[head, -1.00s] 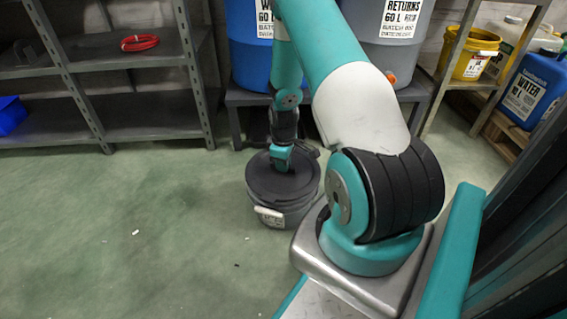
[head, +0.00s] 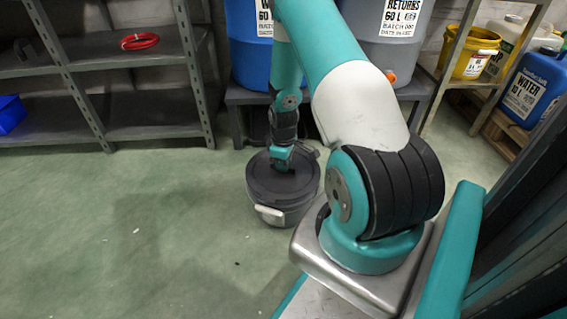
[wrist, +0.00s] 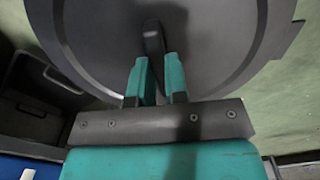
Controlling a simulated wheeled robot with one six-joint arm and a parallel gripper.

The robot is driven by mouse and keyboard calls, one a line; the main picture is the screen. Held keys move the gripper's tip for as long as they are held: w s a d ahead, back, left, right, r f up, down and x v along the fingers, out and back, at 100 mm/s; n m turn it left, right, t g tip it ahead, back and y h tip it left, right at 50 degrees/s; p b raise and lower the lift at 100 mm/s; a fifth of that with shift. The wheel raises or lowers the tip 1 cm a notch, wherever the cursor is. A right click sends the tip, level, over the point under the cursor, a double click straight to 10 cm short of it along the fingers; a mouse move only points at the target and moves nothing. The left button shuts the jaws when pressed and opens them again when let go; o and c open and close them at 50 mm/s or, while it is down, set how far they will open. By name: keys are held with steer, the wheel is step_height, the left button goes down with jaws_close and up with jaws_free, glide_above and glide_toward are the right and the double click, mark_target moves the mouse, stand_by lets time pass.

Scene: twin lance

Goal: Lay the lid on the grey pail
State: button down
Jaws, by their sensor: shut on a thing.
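The grey pail (head: 283,217) stands on the green floor in front of the drum stand, with a pale handle grip on its near side. The dark round lid (head: 268,184) lies over the pail's mouth in the head view; whether it is fully seated I cannot tell. My gripper (head: 281,163) is above the lid's middle. In the wrist view the lid (wrist: 215,50) fills the upper part, and the teal fingers of my gripper (wrist: 158,75) are shut on its dark upright handle (wrist: 153,38). My arm hides part of the far rim.
A blue drum (head: 248,50) and a grey drum (head: 385,55) stand on a low stand behind the pail. Grey shelves (head: 150,95) hold a red coil (head: 140,41) at left. A yellow bucket (head: 470,55) is at right. The floor at left is clear.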

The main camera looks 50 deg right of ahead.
steer(key=shift+f, duration=0.15)
steer(key=c, duration=0.6)
jaws_free()
steer(key=shift+r+p, duration=3.5)
steer(key=shift+r, duration=0.05)
